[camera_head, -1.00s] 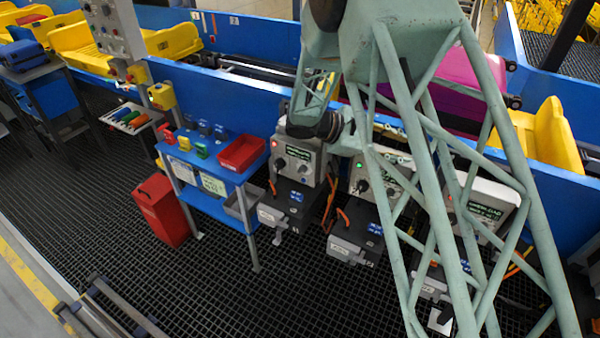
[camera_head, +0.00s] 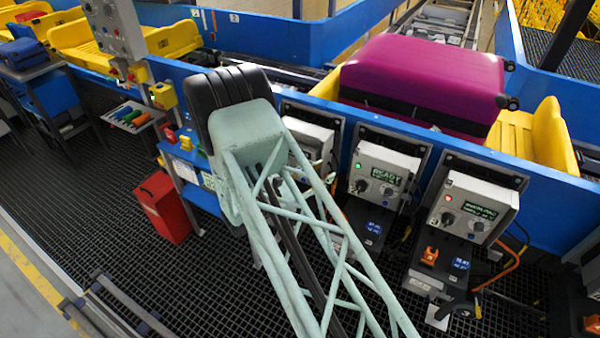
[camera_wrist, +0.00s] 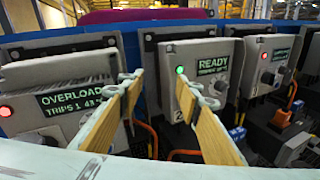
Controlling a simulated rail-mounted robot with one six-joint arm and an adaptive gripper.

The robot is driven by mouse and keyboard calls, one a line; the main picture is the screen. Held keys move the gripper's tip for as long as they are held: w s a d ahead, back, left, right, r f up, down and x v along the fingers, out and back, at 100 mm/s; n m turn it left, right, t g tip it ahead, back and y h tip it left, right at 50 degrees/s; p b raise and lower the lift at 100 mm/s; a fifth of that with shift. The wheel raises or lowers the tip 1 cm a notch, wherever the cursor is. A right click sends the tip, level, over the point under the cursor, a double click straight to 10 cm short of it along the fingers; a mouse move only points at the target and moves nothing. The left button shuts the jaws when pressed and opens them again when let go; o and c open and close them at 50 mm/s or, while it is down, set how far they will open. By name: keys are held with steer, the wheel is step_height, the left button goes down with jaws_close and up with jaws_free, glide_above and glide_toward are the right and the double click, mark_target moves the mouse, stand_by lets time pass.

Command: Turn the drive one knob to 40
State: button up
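My gripper (camera_wrist: 160,88) shows in the wrist view as two wood-coloured fingers with metal tips, spread apart with nothing between them. The leftmost drive box (camera_head: 312,134) is partly covered by my arm. The middle box (camera_head: 405,163), marked 2, has a green light, a "READY" display and dark knobs (camera_head: 362,186). In the wrist view it stands behind my right finger (camera_wrist: 205,45).
A right box (camera_head: 472,202) with a red light stands beside the middle one. A magenta suitcase (camera_head: 425,80) lies on the conveyor behind the blue wall (camera_head: 555,190). A red bin (camera_head: 163,207) and blue table (camera_head: 205,198) stand left. Dark grating floor (camera_head: 110,190) is open at left.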

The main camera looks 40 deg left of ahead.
steer(key=s+a+f+n+t+y+p, duration=0.1)
steer(key=s+a+f+n+y, duration=0.5)
steer(key=s+a+f, duration=0.3)
steer(key=shift+s+a, duration=0.15)
steer(key=shift+s, duration=1.05)
steer(key=w+a+p, duration=0.1)
steer(key=w+a, duration=0.1)
steer(key=w, duration=1.1)
steer(key=shift+w, duration=0.3)
steer(key=shift+a, duration=0.1)
steer(key=c, duration=0.8)
